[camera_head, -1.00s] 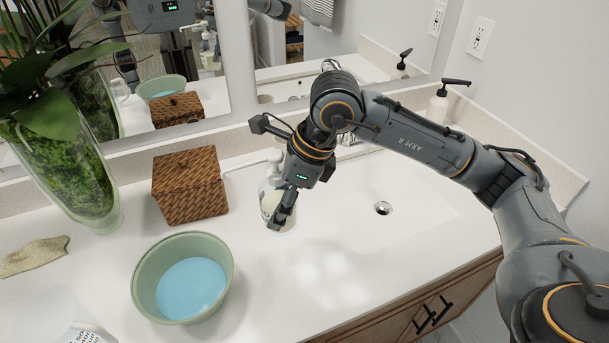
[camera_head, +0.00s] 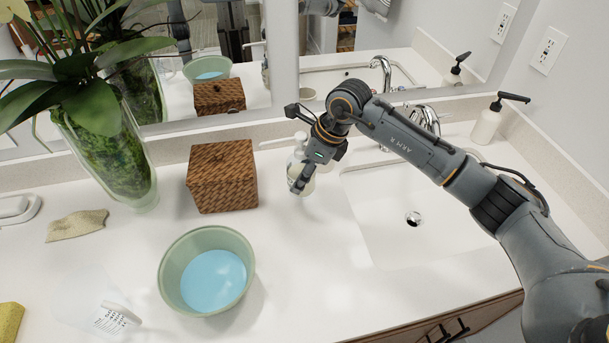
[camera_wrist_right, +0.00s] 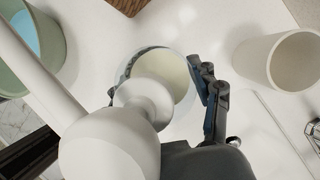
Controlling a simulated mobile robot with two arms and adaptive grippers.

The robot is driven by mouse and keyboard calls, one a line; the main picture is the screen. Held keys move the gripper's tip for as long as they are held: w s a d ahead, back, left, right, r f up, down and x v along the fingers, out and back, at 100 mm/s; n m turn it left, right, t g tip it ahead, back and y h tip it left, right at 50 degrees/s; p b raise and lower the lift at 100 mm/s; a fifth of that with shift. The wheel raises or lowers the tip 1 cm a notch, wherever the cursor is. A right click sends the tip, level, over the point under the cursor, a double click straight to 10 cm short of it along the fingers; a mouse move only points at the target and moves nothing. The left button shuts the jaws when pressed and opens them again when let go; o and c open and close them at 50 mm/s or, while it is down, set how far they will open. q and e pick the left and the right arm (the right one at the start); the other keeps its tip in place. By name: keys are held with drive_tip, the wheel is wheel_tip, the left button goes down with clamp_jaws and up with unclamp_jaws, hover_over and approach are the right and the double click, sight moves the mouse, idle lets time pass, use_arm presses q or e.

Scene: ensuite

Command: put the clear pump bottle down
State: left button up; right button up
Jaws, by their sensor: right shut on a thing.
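The clear pump bottle (camera_head: 298,164) has a white pump top and pale contents. It is upright, right of the wicker box and left of the sink. My right gripper (camera_head: 303,185) is shut on it and covers part of it. In the right wrist view the pump (camera_wrist_right: 118,135) fills the foreground, with the bottle's body (camera_wrist_right: 170,72) beyond it beside my dark finger (camera_wrist_right: 211,100). I cannot tell whether its base touches the counter (camera_head: 330,275). My left gripper is not in view.
A wicker box (camera_head: 222,180) and a green bowl of blue liquid (camera_head: 170,280) stand to the left. A cream cup (camera_wrist_right: 262,65) is close by the bottle. The sink (camera_head: 400,235) is to the right. Bare counter lies in front of the bottle.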

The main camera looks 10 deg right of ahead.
drive_tip(key=shift+w+d+f, duration=0.3)
drive_tip(key=shift+w+f, duration=0.55)
drive_tip(key=shift+f, duration=0.1)
drive_tip(key=shift+w+f+p, duration=0.2)
drive_tip(key=shift+f+p, duration=0.15)
drive_tip(key=shift+p, duration=0.2)
wheel_tip(320, 180, down, 2)
drive_tip(key=shift+f+p, duration=0.1)
drive_tip(key=shift+p, duration=0.55)
drive_tip(key=shift+f, duration=0.25)
drive_tip(key=shift+f+b, duration=0.25)
drive_tip(key=shift+b, duration=0.05)
drive_tip(key=o, duration=1.5)
